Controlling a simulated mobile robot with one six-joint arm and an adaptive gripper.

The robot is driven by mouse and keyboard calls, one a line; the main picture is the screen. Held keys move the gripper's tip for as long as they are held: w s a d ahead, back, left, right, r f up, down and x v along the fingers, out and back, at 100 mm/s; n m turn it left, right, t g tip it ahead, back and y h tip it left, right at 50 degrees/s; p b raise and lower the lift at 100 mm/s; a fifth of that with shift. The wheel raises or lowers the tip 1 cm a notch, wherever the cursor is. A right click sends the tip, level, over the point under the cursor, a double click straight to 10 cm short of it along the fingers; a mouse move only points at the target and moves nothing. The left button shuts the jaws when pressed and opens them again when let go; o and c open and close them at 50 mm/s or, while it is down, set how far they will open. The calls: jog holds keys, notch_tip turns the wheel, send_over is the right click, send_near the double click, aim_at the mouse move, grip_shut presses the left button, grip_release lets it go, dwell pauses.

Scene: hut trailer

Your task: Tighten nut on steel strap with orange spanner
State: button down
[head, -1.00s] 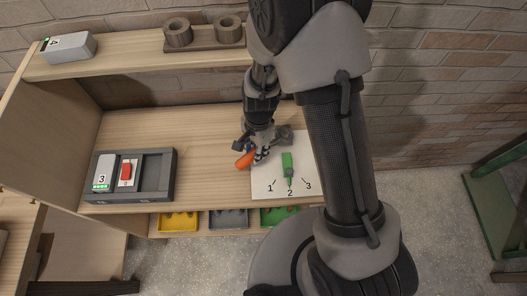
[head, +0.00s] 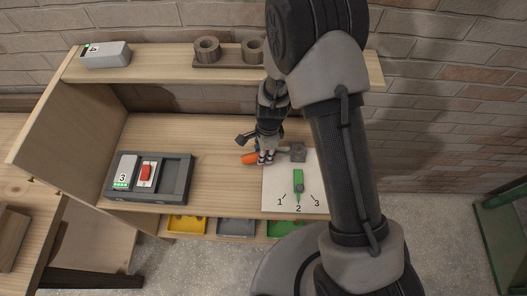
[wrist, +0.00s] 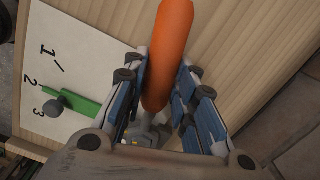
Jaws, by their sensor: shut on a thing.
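My gripper (head: 266,158) is shut on the orange spanner (head: 249,158) over the bench, at the top left corner of the white board. In the wrist view the orange handle (wrist: 168,50) runs up between the blue-padded fingers. In the head view the spanner lies roughly level, its orange end to the left. A grey metal piece (head: 298,152) sits to the right of the gripper at the board's far edge. I cannot tell whether the spanner's jaw touches it. The nut and strap are not clearly distinguishable.
The white board (head: 279,204) carries numbers 1, 2, 3 and a green pointer (head: 298,181) aimed at 2. A dark tray (head: 178,178) with a red switch stands left. A shelf (head: 160,67) spans the back. Coloured bins (head: 187,224) sit below the front edge.

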jog(key=shift+s+d, duration=0.1)
jog(key=shift+s, duration=0.15)
jog(key=shift+n, duration=0.3)
notch_tip(320, 180, up, 9)
jog(key=p, duration=0.7)
jog(key=shift+f, duration=0.2)
dwell(0.6)
